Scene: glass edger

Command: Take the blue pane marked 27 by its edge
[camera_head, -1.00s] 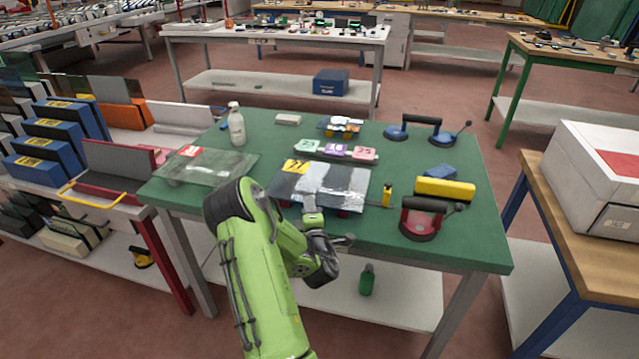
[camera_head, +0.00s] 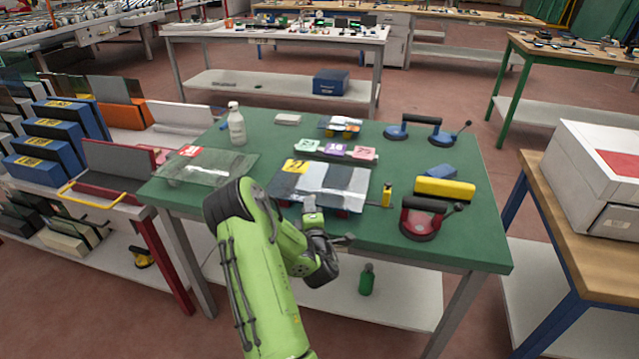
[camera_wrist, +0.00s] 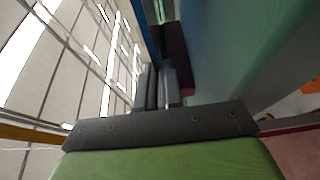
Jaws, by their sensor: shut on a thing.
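The blue pane (camera_head: 345,181) lies near the front middle of the green table, its top mostly bright with reflections. A yellow tag (camera_head: 296,166) is at its far left corner; its number is too small to read surely. Red supports show under its front edge. My gripper (camera_head: 311,207) is at the pane's front edge, coming from the near side. In the wrist view my gripper (camera_wrist: 159,88) is shut on the pane's edge, and the pane's blue rim (camera_wrist: 150,38) runs away from the fingers. The exact contact is partly hidden.
A clear pane (camera_head: 215,167) with a red tag lies to the left, near a bottle (camera_head: 236,125). A red suction lifter (camera_head: 420,223), a yellow block (camera_head: 445,189) and a small yellow tool (camera_head: 387,195) are on the right. Coloured tags (camera_head: 336,151) stand behind the pane.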

